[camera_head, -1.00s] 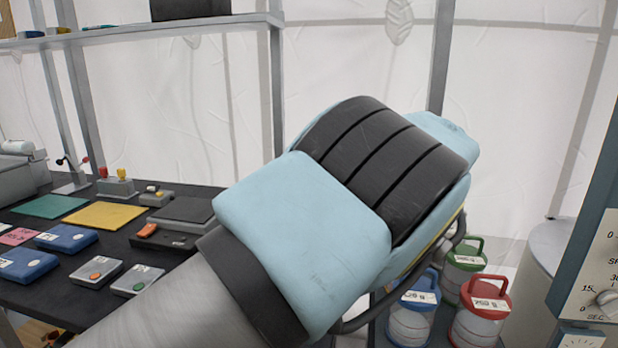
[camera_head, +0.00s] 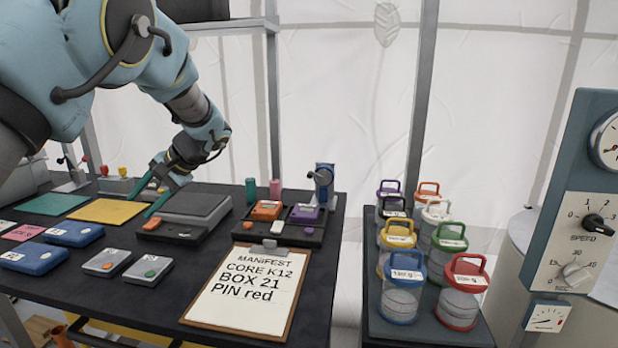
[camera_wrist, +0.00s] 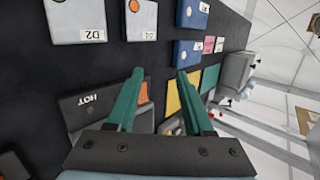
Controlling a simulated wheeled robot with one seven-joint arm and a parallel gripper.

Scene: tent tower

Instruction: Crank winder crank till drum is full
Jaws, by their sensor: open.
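A small blue upright device (camera_head: 322,185) with a dark round part and a side handle stands at the table's back right corner. It may be the winder, but its drum and crank are too small to tell apart. My gripper (camera_head: 143,203) is open and empty, with green fingers, above the left part of the table by the yellow mat. It is well to the left of the blue device. In the wrist view the fingers (camera_wrist: 160,72) are spread apart with nothing between them. The blue device is not recognisable in the wrist view.
A clipboard (camera_head: 245,295) lies at the table's front. The yellow mat (camera_head: 108,212), a grey platform (camera_head: 195,206) and orange and purple units (camera_head: 305,214) lie behind. Several lidded jars (camera_head: 402,290) crowd a right-hand stand. A dial panel (camera_head: 580,210) stands far right.

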